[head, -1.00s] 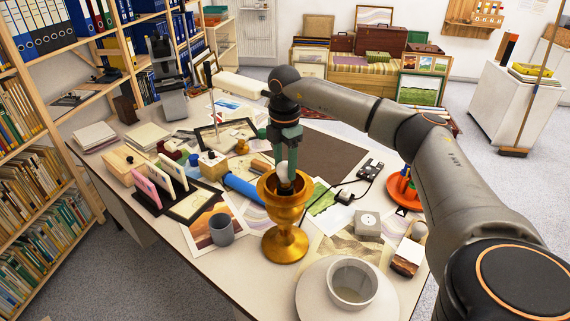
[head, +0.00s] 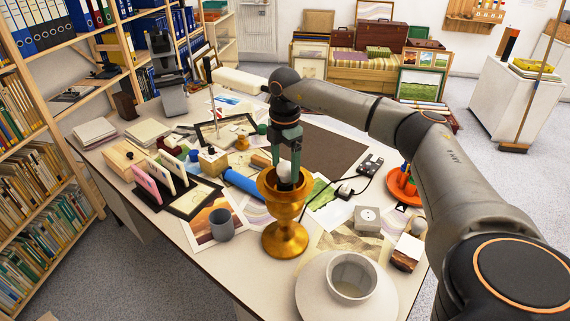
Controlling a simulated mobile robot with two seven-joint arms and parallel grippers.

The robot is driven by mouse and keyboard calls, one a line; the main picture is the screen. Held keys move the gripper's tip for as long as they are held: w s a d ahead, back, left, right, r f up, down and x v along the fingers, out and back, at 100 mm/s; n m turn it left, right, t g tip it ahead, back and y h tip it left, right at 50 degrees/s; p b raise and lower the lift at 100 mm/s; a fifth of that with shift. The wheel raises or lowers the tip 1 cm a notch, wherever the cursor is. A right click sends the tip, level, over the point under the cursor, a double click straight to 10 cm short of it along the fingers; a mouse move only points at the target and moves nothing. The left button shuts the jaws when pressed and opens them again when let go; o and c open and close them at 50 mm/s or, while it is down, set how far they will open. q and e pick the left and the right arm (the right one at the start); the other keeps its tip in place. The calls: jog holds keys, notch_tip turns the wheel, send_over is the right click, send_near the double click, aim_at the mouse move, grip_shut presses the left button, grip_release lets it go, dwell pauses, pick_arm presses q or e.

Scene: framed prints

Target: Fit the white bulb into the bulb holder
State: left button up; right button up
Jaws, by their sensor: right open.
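The white bulb (head: 285,177) shows as a small pale round shape inside the bowl of a gold goblet-like stand (head: 284,239) near the middle of the table. My right gripper (head: 289,173) points down over this bowl with its fingers open, at the bulb. I cannot tell whether the fingers touch it. The bowl's rim hides the bulb's lower part. A small wooden block with a dark fitting on top (head: 212,162) stands to the left; I cannot tell whether this is the bulb holder. My left gripper is not in view.
A grey cup (head: 221,225) and a blue cylinder (head: 242,182) are left of the stand. A white bowl (head: 352,276) is at front right. A socket box (head: 367,219), cables and an orange dish (head: 402,186) crowd the right. Prints cover much of the table.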

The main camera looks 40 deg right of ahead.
notch_tip(320, 180, up, 13)
jog(key=b, duration=0.1)
jog(key=shift+f, duration=0.15)
dwell(0.8)
